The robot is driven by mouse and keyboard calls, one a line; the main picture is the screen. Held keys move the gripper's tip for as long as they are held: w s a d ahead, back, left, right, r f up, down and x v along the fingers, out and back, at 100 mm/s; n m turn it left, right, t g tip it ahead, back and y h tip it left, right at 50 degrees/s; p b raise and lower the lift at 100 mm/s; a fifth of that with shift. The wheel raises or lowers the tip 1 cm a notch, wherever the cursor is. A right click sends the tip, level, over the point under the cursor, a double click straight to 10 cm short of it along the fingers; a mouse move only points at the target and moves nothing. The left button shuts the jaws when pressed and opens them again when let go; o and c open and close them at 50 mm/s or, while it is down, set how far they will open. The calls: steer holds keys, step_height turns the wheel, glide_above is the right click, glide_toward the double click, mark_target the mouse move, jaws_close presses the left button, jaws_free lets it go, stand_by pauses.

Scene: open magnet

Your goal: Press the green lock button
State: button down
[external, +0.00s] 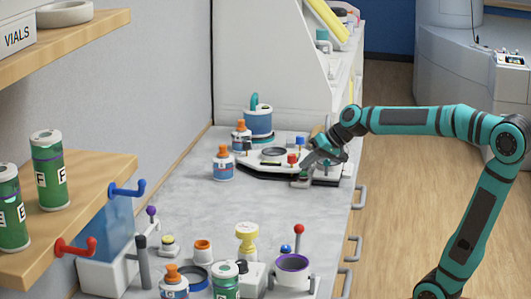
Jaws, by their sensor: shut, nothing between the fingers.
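My gripper (309,165) reaches down and left over the right end of a low white device with a dark base (258,166) on the grey bench. The gripper is shut with nothing held. The green lock button cannot be made out clearly; the gripper covers that part of the device. A small greyish-green part (301,182) shows just below the fingertips, but I cannot tell if it is the button or if they touch it.
The device has a red knob (292,158), a blue knob (300,141) and a grey disc (273,152). Orange-capped bottles (223,163) stand at its left, a blue container (258,120) behind. Several bottles and holders crowd the near bench. The middle bench (220,205) is clear.

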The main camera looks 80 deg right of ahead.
steer(key=shift+r, duration=3)
steer(key=c, duration=2.1)
jaws_free()
